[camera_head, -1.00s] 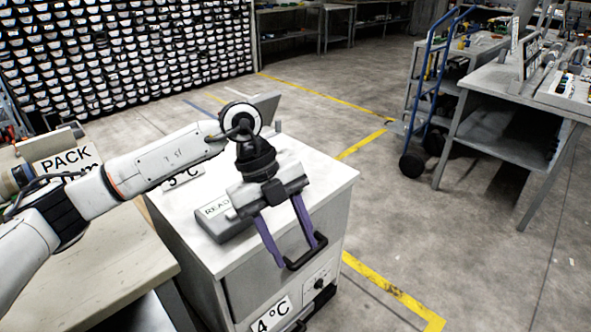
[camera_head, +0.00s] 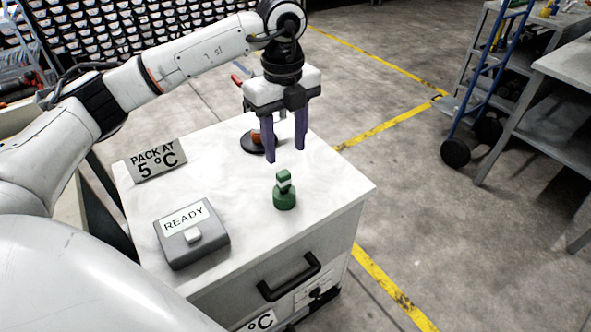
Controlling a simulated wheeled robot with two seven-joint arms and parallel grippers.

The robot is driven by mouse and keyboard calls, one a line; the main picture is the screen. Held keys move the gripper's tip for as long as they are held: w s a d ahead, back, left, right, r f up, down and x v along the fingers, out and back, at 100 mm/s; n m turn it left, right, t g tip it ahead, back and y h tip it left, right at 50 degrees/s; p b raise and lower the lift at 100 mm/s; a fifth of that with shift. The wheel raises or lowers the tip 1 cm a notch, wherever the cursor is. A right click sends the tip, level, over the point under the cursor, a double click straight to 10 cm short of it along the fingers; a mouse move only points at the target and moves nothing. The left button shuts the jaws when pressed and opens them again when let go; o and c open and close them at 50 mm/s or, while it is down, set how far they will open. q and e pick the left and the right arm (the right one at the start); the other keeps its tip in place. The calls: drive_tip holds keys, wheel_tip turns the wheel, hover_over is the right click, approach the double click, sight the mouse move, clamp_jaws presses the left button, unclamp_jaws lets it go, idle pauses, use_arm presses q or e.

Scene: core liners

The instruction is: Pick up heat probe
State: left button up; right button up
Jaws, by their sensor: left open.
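My left gripper (camera_head: 286,153) is open and empty, its two purple fingers pointing down above the white cabinet top (camera_head: 330,185). Behind the fingers is a thing with a round black base (camera_head: 252,147) and an orange-red part, partly hidden by the gripper. I cannot tell for certain which of these is the heat probe. My right gripper is not in view.
A grey box marked READY (camera_head: 190,235) with a pale button sits at the front left of the top. A sign reading PACK AT 5 °C (camera_head: 156,160) stands behind it. A black drawer handle (camera_head: 290,277) sticks out in front. The right of the top is clear.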

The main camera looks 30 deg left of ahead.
sight(284, 173)
use_arm(q)
drive_tip(key=f, duration=0.2)
drive_tip(key=shift+s+f, duration=0.3)
drive_tip(key=shift+s, duration=0.05)
drive_tip(key=shift+a+f+p, duration=0.15)
drive_tip(key=shift+f+p, duration=0.15)
drive_tip(key=shift+f, duration=2.75)
drive_tip(key=c, duration=1.1)
